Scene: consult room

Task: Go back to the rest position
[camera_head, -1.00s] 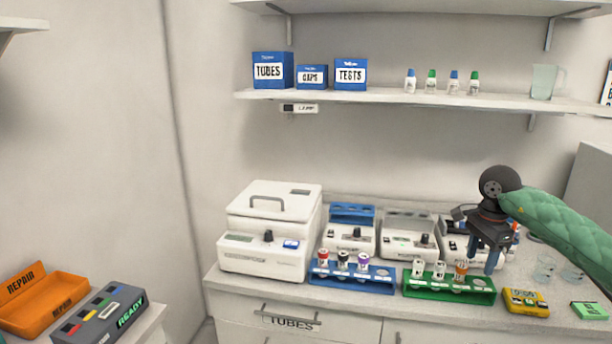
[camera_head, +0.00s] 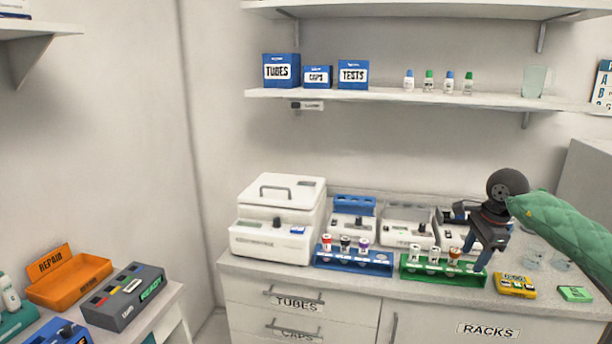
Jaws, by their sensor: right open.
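My right gripper (camera_head: 482,258) comes in from the right on an arm in a green quilted sleeve. Its blue fingers point down, open, over the right part of the green rack (camera_head: 443,277), and nothing shows between them. Whether the fingers touch the rack I cannot tell. The green rack holds several tubes at its left and middle. A blue rack (camera_head: 353,264) with three capped tubes stands to its left. My left gripper is not in view.
A white centrifuge (camera_head: 270,240) and several small white machines (camera_head: 405,229) line the counter's back. An orange repair tray (camera_head: 68,291) and grey ready box (camera_head: 123,311) sit lower left.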

